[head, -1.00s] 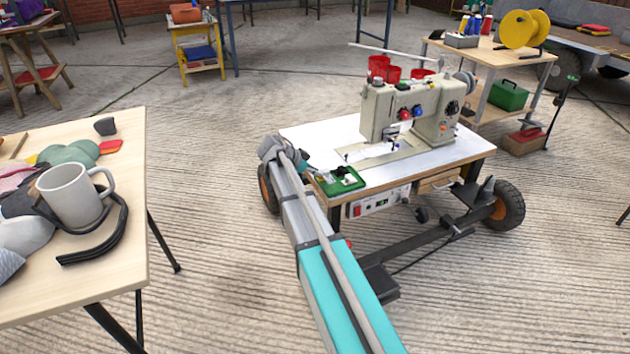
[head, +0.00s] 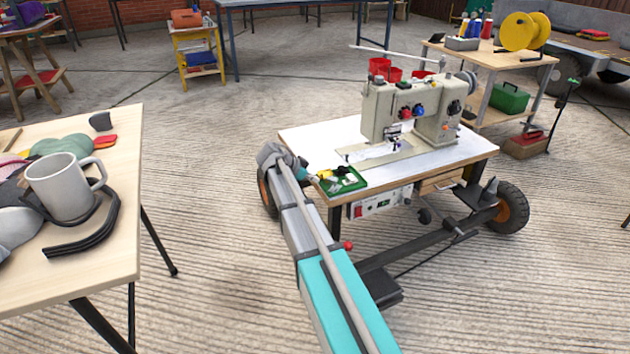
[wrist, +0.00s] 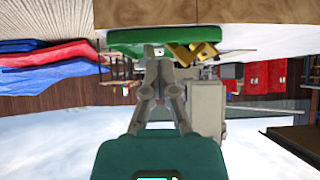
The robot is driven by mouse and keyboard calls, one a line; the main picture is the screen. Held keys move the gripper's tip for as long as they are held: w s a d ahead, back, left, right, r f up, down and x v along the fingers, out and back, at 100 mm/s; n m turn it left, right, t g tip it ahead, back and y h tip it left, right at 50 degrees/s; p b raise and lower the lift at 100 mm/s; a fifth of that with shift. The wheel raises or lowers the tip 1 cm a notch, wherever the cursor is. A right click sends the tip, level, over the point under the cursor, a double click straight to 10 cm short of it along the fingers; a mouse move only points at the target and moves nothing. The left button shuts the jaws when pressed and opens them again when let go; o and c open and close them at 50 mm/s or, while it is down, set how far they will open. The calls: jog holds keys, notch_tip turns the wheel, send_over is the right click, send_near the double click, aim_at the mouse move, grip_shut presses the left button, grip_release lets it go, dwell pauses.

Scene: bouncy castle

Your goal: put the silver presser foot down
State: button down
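In the head view, a cream sewing machine (head: 437,112) stands on a wheeled worktable (head: 310,140). A small green tray (head: 352,186) with dark, white and yellow small parts lies at its front left corner; it also shows in the wrist view (wrist: 125,36). I cannot pick out the silver presser foot; the area under the machine's head is too small to tell. My gripper (wrist: 160,62) points at the tray, its fingertips close to the tray's edge. The fingers look near each other, but whether something small and silver is between them is unclear. In the head view my arm mostly hides the gripper.
A table with a grey mug (head: 62,187) and a black strap (head: 95,235) stands at the left. Red cups (head: 380,66) stand behind the machine. A shelf table with a yellow spool (head: 520,32) is at the back right. Floor between the tables is clear.

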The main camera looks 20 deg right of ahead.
jog(key=shift+f+b, duration=0.35)
jog(key=shift+f+b, duration=0.3)
jog(key=c, duration=0.6)
grip_release()
jog(key=shift+r, duration=0.15)
